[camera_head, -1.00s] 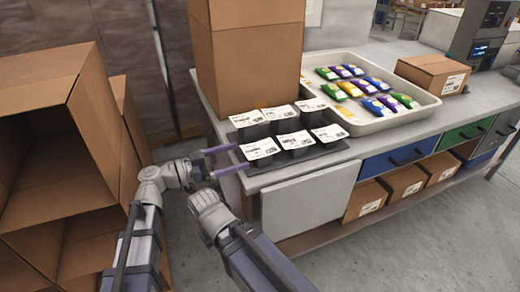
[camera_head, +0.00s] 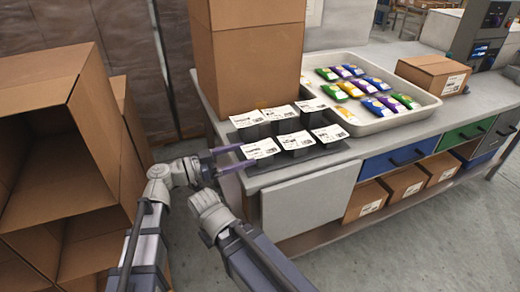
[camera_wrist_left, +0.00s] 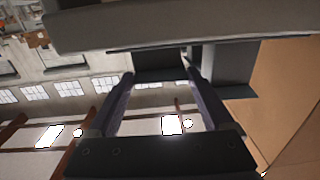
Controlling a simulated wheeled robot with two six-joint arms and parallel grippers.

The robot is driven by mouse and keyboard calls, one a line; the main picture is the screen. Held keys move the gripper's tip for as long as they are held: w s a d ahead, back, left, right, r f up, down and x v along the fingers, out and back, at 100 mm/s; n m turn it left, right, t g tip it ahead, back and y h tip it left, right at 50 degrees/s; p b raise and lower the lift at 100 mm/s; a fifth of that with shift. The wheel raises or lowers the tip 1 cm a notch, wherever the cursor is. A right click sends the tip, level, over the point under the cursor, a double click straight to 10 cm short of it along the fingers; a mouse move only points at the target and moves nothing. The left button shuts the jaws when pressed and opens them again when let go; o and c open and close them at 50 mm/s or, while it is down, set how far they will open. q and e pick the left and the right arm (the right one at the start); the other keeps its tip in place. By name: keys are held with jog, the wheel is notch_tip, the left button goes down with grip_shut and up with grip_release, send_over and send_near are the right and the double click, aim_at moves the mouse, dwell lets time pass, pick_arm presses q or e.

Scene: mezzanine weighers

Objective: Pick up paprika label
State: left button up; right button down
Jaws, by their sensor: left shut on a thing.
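Several white printed labels stand on dark holders in two rows at the left end of the workbench. Their print is too small to read, so I cannot tell which one is paprika. My left gripper (camera_head: 245,154) reaches in from the left, its purple fingers on either side of the front-left label (camera_head: 260,148) and its dark holder. In the left wrist view, the left gripper (camera_wrist_left: 160,78) is shut on a dark block between its fingertips, which looks like that holder. The label's face is not clear there. My right gripper is not in view.
A dark tray (camera_head: 325,156) lies under the holders. A tall carton (camera_head: 248,65) stands just behind them. A pale tray (camera_head: 385,123) of coloured packets is to the right. Open cartons (camera_head: 40,105) are stacked at left. Floor between them and the bench is clear.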

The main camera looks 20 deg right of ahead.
pick_arm(q)
jog(key=shift+r, duration=0.1)
notch_tip(320, 180, up, 10)
jog(key=p, duration=1)
